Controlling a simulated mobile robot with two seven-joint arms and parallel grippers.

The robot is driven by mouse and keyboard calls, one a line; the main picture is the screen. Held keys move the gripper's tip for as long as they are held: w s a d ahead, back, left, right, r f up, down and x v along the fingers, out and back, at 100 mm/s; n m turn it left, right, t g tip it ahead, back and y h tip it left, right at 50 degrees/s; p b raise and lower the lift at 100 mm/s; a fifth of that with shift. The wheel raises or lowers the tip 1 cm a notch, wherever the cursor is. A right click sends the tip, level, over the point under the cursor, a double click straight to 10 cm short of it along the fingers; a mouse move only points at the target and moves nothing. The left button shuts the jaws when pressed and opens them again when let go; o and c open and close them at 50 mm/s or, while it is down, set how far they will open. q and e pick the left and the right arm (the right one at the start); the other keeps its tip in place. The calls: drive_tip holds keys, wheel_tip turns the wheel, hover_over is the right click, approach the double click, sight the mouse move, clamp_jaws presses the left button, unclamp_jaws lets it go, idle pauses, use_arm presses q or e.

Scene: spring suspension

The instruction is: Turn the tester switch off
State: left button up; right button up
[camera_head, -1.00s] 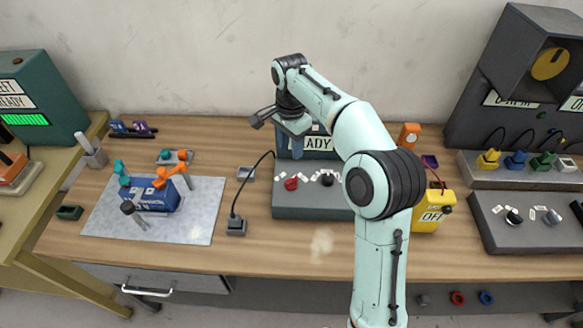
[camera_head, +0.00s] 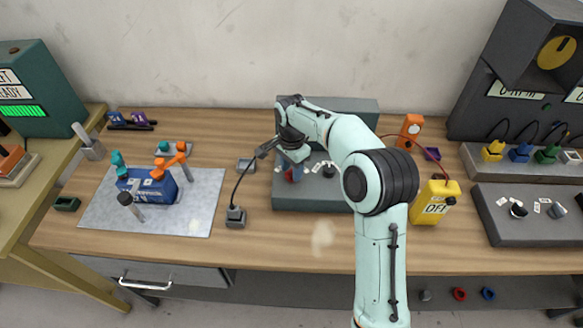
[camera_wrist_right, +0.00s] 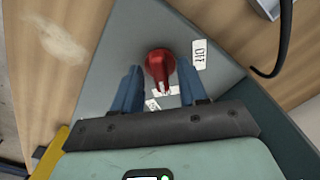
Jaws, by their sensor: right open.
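The red tester switch knob (camera_wrist_right: 160,66) sits on the grey tester panel (camera_wrist_right: 125,45). White labels lie around it, one (camera_wrist_right: 199,54) beside its right side in the right wrist view. My right gripper (camera_wrist_right: 158,78) is open, with its two blue fingers on either side of the red knob's lower part. I cannot tell whether they touch it. In the head view my right gripper (camera_head: 291,172) is low over the left part of the grey tester (camera_head: 310,205) and mostly covers the red knob. My left gripper is not in view.
A yellow multimeter (camera_head: 434,203) stands right of the tester. A black cable runs to a small grey block (camera_head: 236,217) on the left. A blue battery-like box (camera_head: 150,188) is on a grey mat (camera_head: 100,217). The wooden bench front is clear.

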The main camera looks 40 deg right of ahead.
clamp_jaws()
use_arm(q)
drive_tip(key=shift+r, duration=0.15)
use_arm(e)
drive_tip(key=shift+r, duration=0.1)
drive_tip(key=n+p, duration=0.1)
drive_tip(key=n, duration=0.2)
drive_tip(key=shift+n, duration=0.4)
drive_tip(key=n+p, duration=0.1)
drive_tip(key=n, duration=0.3)
drive_tip(key=shift+n, duration=0.3)
drive_tip(key=n, duration=0.5)
drive_tip(key=shift+p, duration=0.35)
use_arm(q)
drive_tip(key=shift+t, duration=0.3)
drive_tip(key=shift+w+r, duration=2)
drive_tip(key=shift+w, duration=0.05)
use_arm(e)
drive_tip(key=shift+n, duration=2.3)
